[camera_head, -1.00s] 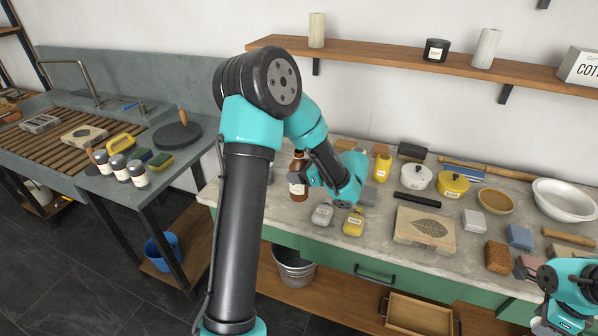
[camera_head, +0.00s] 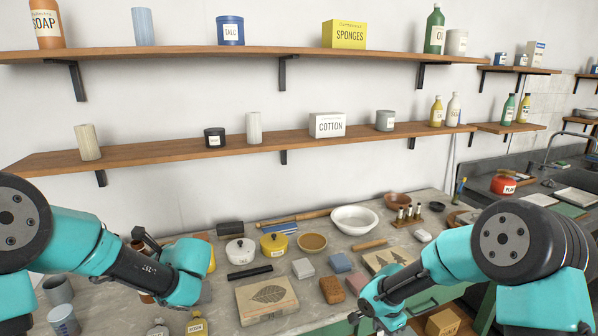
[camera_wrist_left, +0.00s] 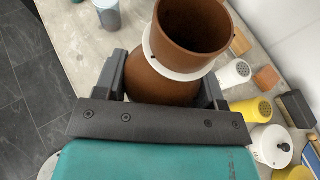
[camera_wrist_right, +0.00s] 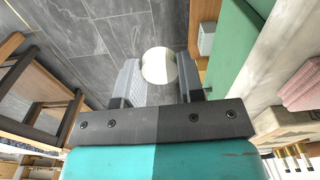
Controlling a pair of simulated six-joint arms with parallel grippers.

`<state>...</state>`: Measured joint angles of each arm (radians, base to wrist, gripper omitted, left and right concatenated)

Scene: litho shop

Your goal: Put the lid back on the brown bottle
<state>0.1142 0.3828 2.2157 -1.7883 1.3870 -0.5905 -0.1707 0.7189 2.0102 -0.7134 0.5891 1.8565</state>
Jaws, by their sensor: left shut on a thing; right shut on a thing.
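The brown bottle (camera_wrist_left: 155,80) stands between the fingers of my left gripper (camera_wrist_left: 163,72), which is shut on it. Its wide mouth (camera_wrist_left: 192,28) is uncovered, with a white ring (camera_wrist_left: 168,62) around the neck. In the head view my left wrist hides most of the bottle. My right gripper (camera_wrist_right: 159,78) is shut on a round, pale disc (camera_wrist_right: 159,66), which looks like the lid. It is held over the floor in front of the bench, to the right of the bottle.
The bench holds a block with a leaf picture (camera_head: 266,300), a white pot (camera_head: 240,251), a yellow pot (camera_head: 273,246), a bowl (camera_head: 312,243) and a black bar (camera_head: 250,272). Grey cups (camera_head: 58,290) stand at the left. A shelf (camera_head: 290,138) runs above.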

